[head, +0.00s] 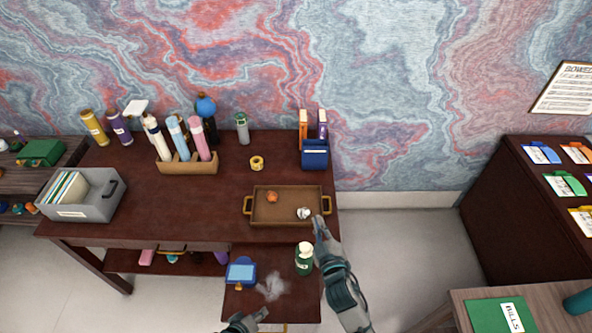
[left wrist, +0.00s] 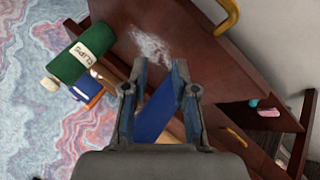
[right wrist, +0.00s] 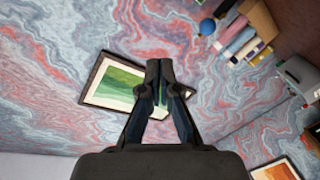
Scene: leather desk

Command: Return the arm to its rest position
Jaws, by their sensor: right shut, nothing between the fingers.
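My left gripper (head: 247,320) is at the bottom of the head view, by the front edge of the pulled-out lower surface. In the left wrist view my left gripper (left wrist: 157,95) has its fingers apart, with a blue object (left wrist: 155,112) seen beyond and between them. My right gripper (head: 319,226) is beside the right edge of the desk (head: 220,210), near the tray's right handle. In the right wrist view my right gripper (right wrist: 161,68) has its fingers together, with nothing held, against the wall and a framed green picture.
A tray (head: 285,217) with an orange item and a white item sits on the desk. Below it, a green bottle (head: 304,260) and a blue item (head: 241,271) stand on the lower surface, near a pale smudge. A dark cabinet (head: 500,215) is at right; open floor lies between.

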